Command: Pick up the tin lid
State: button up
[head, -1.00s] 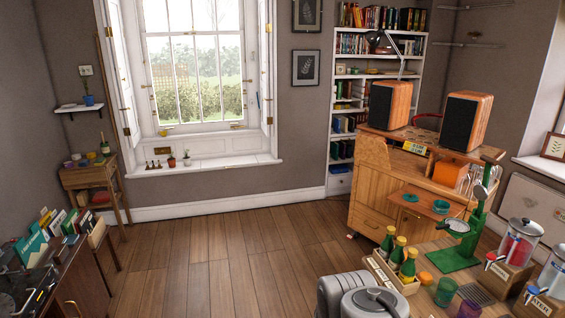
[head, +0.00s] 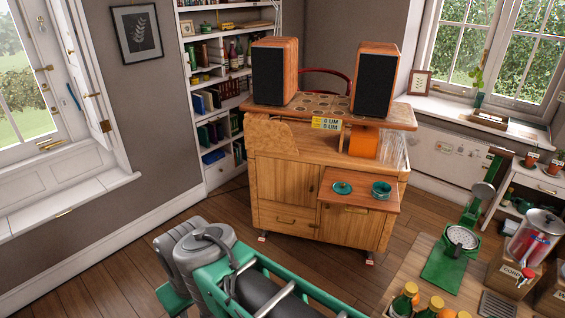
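A small teal disc with a knob, which looks like the tin lid (head: 342,188), lies on the pull-out shelf (head: 350,202) of the wooden cabinet. A teal round tin (head: 381,190) stands to its right on the same shelf, apart from it. My grey and green arm shows at the bottom centre, well short of the shelf. My gripper is not visible in this view.
The wooden cabinet (head: 285,183) carries two speakers (head: 276,73) on top. At the lower right, a wooden counter (head: 412,272) holds a green stand (head: 455,255), bottles and a drink dispenser. Wooden floor (head: 205,210) is clear left of the cabinet.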

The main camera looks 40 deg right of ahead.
aim_at(341, 188)
jog(key=i, duration=1.75)
jog(key=z, duration=3.05)
jog(key=i, duration=1.65)
jog(key=u, duration=2.75)
